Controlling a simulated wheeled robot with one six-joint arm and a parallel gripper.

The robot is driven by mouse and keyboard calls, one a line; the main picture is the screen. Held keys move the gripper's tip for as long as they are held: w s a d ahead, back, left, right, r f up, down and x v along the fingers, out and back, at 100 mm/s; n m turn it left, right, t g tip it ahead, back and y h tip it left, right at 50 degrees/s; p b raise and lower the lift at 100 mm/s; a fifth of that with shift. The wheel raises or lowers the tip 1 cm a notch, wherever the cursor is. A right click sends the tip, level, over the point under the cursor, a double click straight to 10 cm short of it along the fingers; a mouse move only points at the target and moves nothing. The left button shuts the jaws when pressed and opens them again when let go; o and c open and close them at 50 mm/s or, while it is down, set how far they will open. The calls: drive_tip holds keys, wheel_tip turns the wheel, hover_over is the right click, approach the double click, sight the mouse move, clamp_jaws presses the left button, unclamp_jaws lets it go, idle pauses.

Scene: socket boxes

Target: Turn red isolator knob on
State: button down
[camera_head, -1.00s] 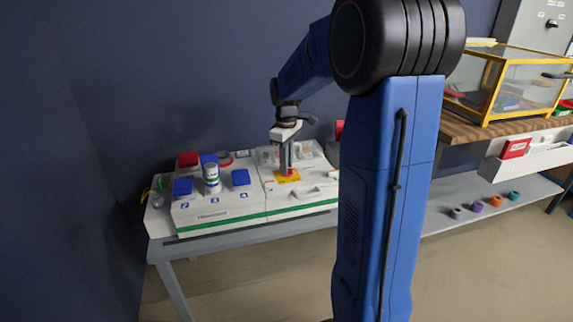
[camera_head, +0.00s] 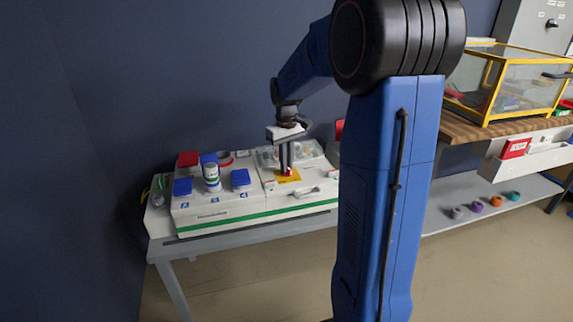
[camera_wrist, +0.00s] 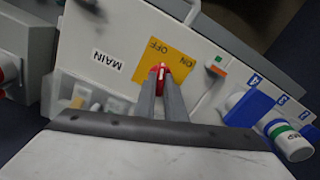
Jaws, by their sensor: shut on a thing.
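The red isolator knob (camera_wrist: 161,71) sits on a yellow plate (camera_wrist: 175,60) marked ON and OFF, with a MAIN label (camera_wrist: 107,61) beside it. My gripper (camera_wrist: 161,84) is shut on the red knob, one finger on each side. A white mark on the knob shows between the fingertips. In the head view my gripper (camera_head: 286,170) points straight down at the yellow plate (camera_head: 290,179) on the white box (camera_head: 300,201), and the fingers mostly hide the knob.
Left of the plate stand blue socket covers (camera_head: 241,178), a white-and-green cylindrical plug (camera_head: 211,174) and a red cover (camera_head: 188,159). A yellow-framed case (camera_head: 510,80) stands on the wooden bench to the right.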

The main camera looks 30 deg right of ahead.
drive_tip(key=m, duration=1.2)
drive_tip(key=shift+m, duration=0.3)
idle(0.4)
drive_tip(key=c, duration=1.8)
unclamp_jaws()
drive_tip(key=shift+r, duration=0.1)
wheel_tip(320, 180, up, 17)
drive_tip(key=shift+r, duration=0.1)
drive_tip(key=shift+s, duration=0.1)
